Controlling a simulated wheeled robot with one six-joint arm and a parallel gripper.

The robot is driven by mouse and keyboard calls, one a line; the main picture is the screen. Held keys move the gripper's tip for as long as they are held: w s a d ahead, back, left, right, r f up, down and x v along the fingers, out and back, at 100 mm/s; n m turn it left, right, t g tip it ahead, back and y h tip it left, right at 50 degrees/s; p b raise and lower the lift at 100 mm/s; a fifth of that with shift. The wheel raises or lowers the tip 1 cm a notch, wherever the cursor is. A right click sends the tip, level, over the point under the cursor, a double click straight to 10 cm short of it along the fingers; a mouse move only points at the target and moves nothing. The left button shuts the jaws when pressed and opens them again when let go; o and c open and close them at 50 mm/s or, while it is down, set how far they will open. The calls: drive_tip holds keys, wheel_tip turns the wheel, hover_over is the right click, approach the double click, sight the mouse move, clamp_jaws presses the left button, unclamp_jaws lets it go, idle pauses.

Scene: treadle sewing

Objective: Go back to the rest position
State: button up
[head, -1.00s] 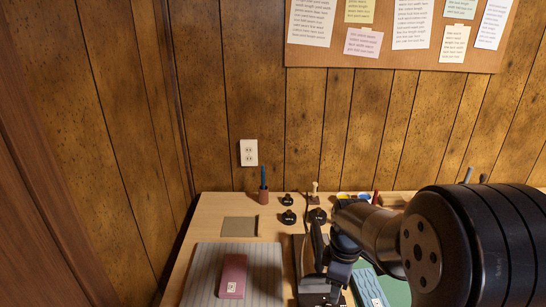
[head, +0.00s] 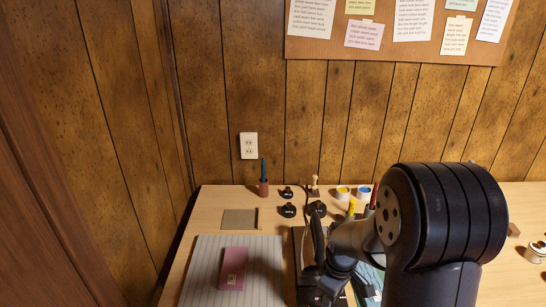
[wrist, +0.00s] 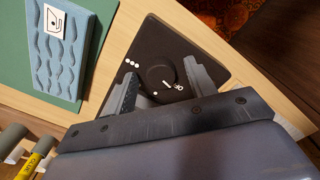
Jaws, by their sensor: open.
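My gripper (wrist: 160,88) is open in the wrist view, its two grey fingers apart with nothing held between them. They are over a black panel (wrist: 150,45) with a round dial and white marks. Part of the panel is hidden by the fingers and the gripper body. In the head view my arm reaches over the table (head: 220,201) from the right, and its end is low over the dark panel, mostly hidden by its own links.
A pink block (head: 233,268) lies on a grey striped mat (head: 202,260). A blue wavy-patterned block (wrist: 65,65) lies on a green mat (wrist: 14,55). Black knobs (head: 288,210) and paint pots (head: 343,193) stand toward the back.

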drive_tip(key=m, duration=0.5)
drive_tip(key=m+p, duration=0.1)
drive_tip(key=m, duration=0.2)
drive_tip(key=shift+m, duration=0.4)
drive_tip(key=m, duration=0.4)
drive_tip(key=shift+a+p, duration=0.1)
drive_tip(key=shift+p, duration=0.3)
drive_tip(key=m, duration=0.4)
drive_tip(key=shift+p, duration=0.4)
drive_tip(key=shift+s, duration=0.1)
